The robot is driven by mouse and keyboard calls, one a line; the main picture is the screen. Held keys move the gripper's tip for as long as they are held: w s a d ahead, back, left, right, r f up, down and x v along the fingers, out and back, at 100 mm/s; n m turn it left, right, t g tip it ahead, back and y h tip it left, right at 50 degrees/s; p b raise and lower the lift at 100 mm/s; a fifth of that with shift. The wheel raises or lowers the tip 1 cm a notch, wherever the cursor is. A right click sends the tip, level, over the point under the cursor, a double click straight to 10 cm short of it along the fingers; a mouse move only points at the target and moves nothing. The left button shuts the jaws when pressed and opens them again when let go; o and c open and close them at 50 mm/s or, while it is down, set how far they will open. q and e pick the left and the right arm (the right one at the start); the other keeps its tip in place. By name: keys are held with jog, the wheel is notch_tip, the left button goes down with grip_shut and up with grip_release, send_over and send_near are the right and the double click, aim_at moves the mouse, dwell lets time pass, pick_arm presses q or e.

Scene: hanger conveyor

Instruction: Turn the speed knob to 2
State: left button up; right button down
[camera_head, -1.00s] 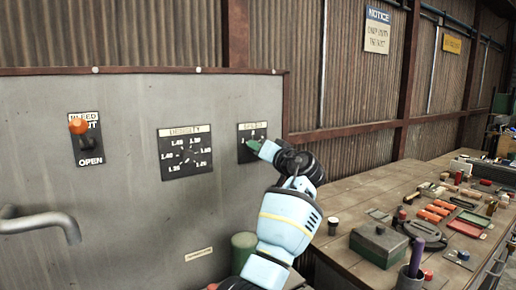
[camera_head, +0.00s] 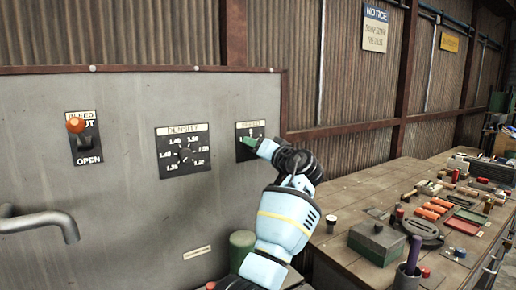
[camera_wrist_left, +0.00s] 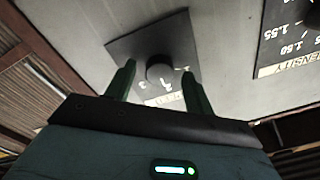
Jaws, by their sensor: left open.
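The speed plate (camera_head: 246,132) is a small dark plate at the right end of the grey panel, mostly covered by my gripper in the head view. In the left wrist view, its round dark knob (camera_wrist_left: 160,68) sits in the middle of the plate (camera_wrist_left: 120,47), with a few white digits beside it. My left gripper (camera_wrist_left: 159,80) is open, its two green fingers on either side of the knob. I cannot tell whether they touch it or which number the knob points to. The left gripper (camera_head: 255,144) also shows at the plate in the head view. My right gripper is not in view.
A density dial (camera_head: 183,151) sits left of the speed plate, and a bleed lever with an orange knob (camera_head: 76,125) further left. A workbench (camera_head: 345,200) with tools and a green box (camera_head: 379,242) stands right.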

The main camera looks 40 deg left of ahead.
pick_arm(q)
jog(key=v, duration=0.7)
jog(key=shift+d+b, duration=0.35)
jog(key=shift+b, duration=0.1)
jog(key=shift+s, duration=0.1)
jog(key=shift+f, duration=0.1)
